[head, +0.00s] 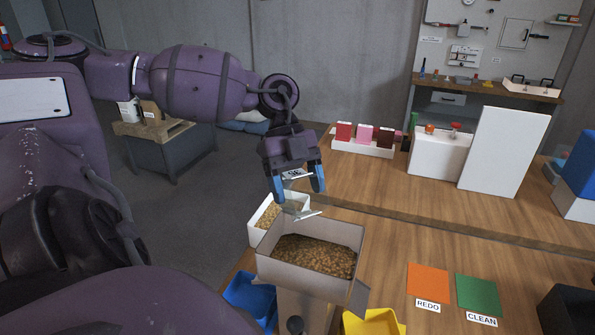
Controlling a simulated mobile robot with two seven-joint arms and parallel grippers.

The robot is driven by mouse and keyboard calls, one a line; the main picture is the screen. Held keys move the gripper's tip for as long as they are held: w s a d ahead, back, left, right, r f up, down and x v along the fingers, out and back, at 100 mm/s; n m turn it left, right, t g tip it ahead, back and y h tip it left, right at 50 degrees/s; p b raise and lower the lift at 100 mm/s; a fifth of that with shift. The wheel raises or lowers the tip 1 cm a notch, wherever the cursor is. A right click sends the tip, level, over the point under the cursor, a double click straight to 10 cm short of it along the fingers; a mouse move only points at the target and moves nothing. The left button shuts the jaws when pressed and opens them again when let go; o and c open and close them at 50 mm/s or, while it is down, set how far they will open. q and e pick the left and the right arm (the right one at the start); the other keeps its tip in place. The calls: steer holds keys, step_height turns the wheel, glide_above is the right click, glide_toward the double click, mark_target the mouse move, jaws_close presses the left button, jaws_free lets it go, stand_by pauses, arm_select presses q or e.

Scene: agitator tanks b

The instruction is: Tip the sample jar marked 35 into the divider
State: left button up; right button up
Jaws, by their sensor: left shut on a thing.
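My left gripper (298,188) comes in from the upper left, fingers pointing down. It is shut on the sample jar (296,200), which looks clear and is hard to make out. A white label shows between the fingers, but I cannot read its number. A pale edge, perhaps the jar's rim, shows just below. The jar is above the back of the divider (282,275), a grey open-topped hopper on a stand. Brown grains lie in the hopper. Whether grains remain in the jar cannot be told. My right gripper is not in view.
A white box (257,222) of pale grains stands behind the divider. A blue tray (249,298) and a yellow tray (374,324) sit beneath it. An orange REDO mat (428,283) and a green CLEAN mat (478,294) lie right. A rack (361,147) with several coloured items stands behind.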

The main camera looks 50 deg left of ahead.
arm_select(q)
steer(key=shift+a+r+g+h+p, duration=0.15)
steer(key=shift+g+h+p, duration=0.15)
steer(key=shift+h+p, duration=1.25)
steer(key=shift+h, duration=0.15)
steer(key=shift+f+g+h, duration=0.3)
steer(key=shift+h, duration=0.2)
steer(key=shift+d+f+g+h, duration=0.15)
steer(key=shift+d+g+h, duration=0.15)
steer(key=shift+h, duration=0.7)
steer(key=shift+s+d+f+g+h, duration=0.1)
steer(key=shift+d+f+g+h, duration=0.1)
steer(key=shift+h, duration=0.4)
steer(key=shift+s+d+f+g+h, duration=0.1)
steer(key=shift+d+f+g+h, duration=0.1)
steer(key=shift+h, duration=0.4)
steer(key=shift+d+f+g+h, duration=0.2)
steer(key=shift+f+g+h, duration=0.15)
steer(key=shift+h, duration=0.65)
steer(key=shift+d, duration=0.1)
